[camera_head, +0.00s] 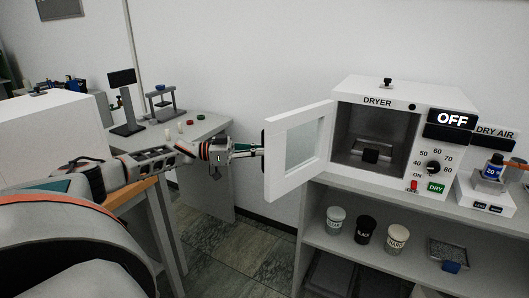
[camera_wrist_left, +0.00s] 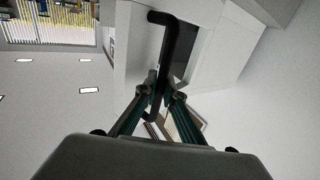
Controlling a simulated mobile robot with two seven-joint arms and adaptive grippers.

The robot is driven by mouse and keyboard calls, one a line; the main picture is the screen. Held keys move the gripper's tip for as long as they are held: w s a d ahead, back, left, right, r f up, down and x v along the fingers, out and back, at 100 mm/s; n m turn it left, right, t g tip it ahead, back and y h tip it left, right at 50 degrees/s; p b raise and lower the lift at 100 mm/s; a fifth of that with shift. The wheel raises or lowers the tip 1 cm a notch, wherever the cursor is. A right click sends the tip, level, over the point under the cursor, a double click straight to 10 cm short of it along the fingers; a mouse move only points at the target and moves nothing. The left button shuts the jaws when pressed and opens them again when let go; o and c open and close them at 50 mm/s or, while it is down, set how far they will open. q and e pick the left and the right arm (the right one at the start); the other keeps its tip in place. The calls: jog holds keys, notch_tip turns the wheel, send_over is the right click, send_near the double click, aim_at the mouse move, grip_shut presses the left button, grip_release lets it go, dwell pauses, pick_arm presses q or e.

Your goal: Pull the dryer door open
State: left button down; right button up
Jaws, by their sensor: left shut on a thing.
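The white dryer (camera_head: 377,105) stands on top of the shelf unit, with its display reading OFF. Its door (camera_head: 297,148), a white frame with a glass pane, stands swung out to the left, and the dark chamber (camera_head: 374,140) is exposed with a small dark block inside. My left gripper (camera_head: 258,150) is at the door's outer edge, shut on the black door handle. In the left wrist view the handle (camera_wrist_left: 173,55) runs between the fingertips of the gripper (camera_wrist_left: 158,92). My right gripper is not in view.
Jars (camera_head: 335,220) and a small tray stand on the shelf (camera_head: 312,245) below the dryer. A dry air unit (camera_head: 488,190) sits to its right. A side table (camera_head: 205,127) with instruments stands behind my left arm. Open floor (camera_head: 240,240) lies between table and shelf.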

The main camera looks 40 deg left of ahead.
pick_arm(q)
jog(key=c, duration=2.2)
grip_release()
jog(key=shift+o, duration=0.2)
jog(key=v, duration=1.2)
